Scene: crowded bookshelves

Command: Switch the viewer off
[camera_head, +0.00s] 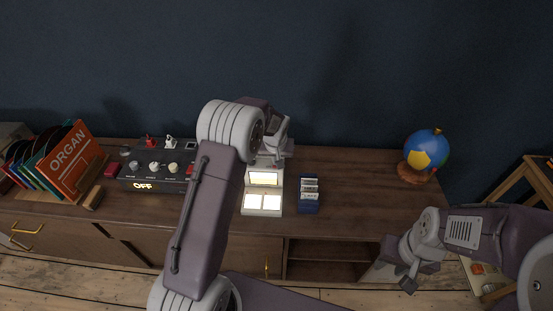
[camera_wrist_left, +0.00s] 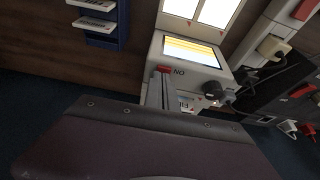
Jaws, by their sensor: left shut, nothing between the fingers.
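The viewer is a white device with lit panels (camera_head: 262,202) on the cabinet top, partly hidden behind my left arm. In the left wrist view the viewer (camera_wrist_left: 215,52) fills the upper middle, its screen glowing. It carries an "ON" label, a small red part (camera_wrist_left: 163,69) beside the label, and a black knob (camera_wrist_left: 212,90). My left gripper (camera_wrist_left: 160,92) is shut and empty, close to the red part; I cannot tell whether it touches. In the head view it is over the viewer's back. My right gripper (camera_head: 408,286) hangs low at the right, away from the viewer; its jaws are unclear.
A dark control box marked "OFF" (camera_head: 143,186) with knobs stands left of the viewer. A blue holder with slides (camera_head: 308,203) stands close on its right. A globe (camera_head: 427,150) is farther right, records (camera_head: 70,160) far left. The cabinet top between holder and globe is clear.

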